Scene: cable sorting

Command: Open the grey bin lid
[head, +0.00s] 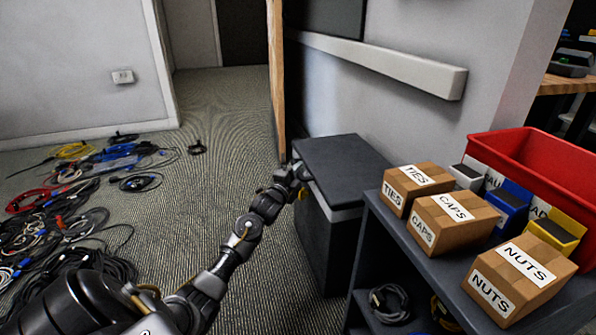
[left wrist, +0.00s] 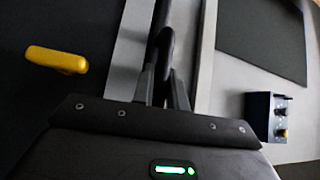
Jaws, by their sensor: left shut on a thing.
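The grey bin (head: 318,240) stands against the wall in the middle of the head view. Its dark flat lid (head: 345,158) lies level on top, with a lighter band under its front edge. My left gripper (head: 299,172) is at the lid's near left edge. In the left wrist view its fingers (left wrist: 164,88) are shut on a dark bar (left wrist: 164,40), which looks like the lid's handle. The grasp itself is too small to make out in the head view. My right gripper is not in view.
To the right, a dark shelf (head: 372,225) holds boxes marked TIES (head: 415,188), CAPS (head: 450,222) and NUTS (head: 520,278), with a red crate (head: 535,160) behind. Tangled cables (head: 60,215) cover the floor at left. A wooden door edge (head: 277,80) stands behind the bin.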

